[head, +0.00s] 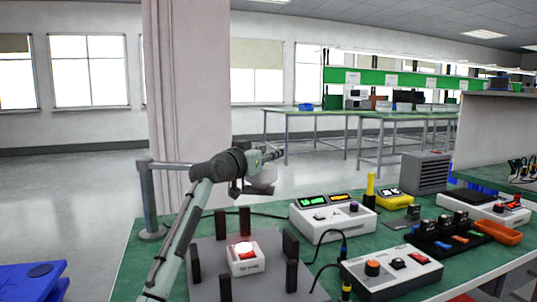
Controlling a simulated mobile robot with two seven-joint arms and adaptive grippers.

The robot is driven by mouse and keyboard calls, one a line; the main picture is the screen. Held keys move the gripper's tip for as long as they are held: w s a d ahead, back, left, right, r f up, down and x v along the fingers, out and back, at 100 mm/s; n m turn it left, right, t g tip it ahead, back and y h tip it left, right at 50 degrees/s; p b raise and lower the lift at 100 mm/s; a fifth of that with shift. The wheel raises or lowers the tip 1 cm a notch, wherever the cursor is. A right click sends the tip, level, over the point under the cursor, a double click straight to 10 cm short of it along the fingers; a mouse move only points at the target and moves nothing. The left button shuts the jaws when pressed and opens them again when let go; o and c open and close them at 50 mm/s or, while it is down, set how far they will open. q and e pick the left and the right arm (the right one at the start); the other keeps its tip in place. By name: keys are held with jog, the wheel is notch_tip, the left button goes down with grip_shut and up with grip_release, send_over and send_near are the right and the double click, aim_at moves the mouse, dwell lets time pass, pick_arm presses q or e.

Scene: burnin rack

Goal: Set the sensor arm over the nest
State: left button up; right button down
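The sensor arm (149,200) appears to be the grey post at the bench's left edge, with a thin bar running right. The bar passes behind my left arm, so its far end is hard to make out. My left gripper (246,187) is small and dark at the end of my arm, above and behind the nest and close to a grey rounded part. Whether its fingers touch anything is unclear. The nest (208,252) is a grey plate with several black uprights. A white box (245,261) with a lit top sits among them. My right gripper is out of view.
A yellow-and-black post (370,191) and an orange tray (500,233) are farther right. Blue items lie lower left.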

pick_arm(q)
grip_shut()
dwell(0.4)
